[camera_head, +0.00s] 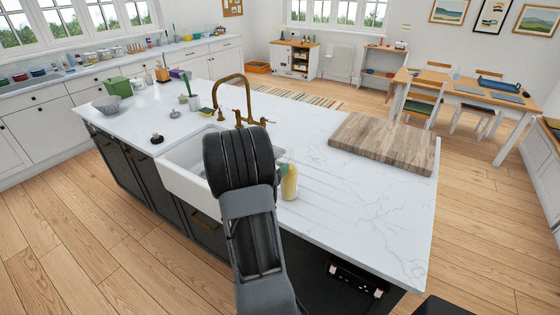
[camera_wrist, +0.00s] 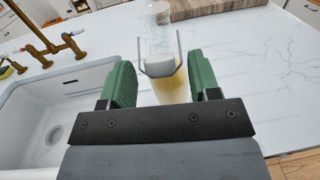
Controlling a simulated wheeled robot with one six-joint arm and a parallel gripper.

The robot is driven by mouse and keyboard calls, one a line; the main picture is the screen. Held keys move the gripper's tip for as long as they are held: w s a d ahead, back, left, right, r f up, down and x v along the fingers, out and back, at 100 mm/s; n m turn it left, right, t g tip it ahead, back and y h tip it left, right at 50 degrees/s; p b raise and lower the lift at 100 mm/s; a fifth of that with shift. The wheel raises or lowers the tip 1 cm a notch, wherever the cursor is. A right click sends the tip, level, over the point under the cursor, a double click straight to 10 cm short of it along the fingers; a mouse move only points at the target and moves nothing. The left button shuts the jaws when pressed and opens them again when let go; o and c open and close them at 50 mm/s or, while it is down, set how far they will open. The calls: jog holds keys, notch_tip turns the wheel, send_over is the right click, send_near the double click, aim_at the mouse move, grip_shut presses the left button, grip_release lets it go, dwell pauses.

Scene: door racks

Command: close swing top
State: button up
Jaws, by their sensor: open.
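A bottle with yellow contents (camera_head: 290,184) stands on the white island worktop, just right of the sink. In the wrist view the bottle (camera_wrist: 171,88) has a clear upper part and a yellow lower part. A grey wire bail (camera_wrist: 161,70) shows across its near side, with arms rising on both sides. I cannot tell how the stopper sits. My gripper (camera_wrist: 162,78) is open, with its green pads left and right of the bottle in that view and gaps between.
The white sink (camera_head: 184,165) lies left of the bottle, with a brass tap (camera_head: 238,95) behind it. A wooden board (camera_head: 384,143) lies on the worktop to the right. The worktop between the bottle and the right edge is clear.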

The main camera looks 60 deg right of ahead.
jog(key=shift+s+d, duration=0.1)
jog(key=shift+d, duration=0.9)
jog(key=shift+r, duration=0.1)
jog(key=c, duration=0.9)
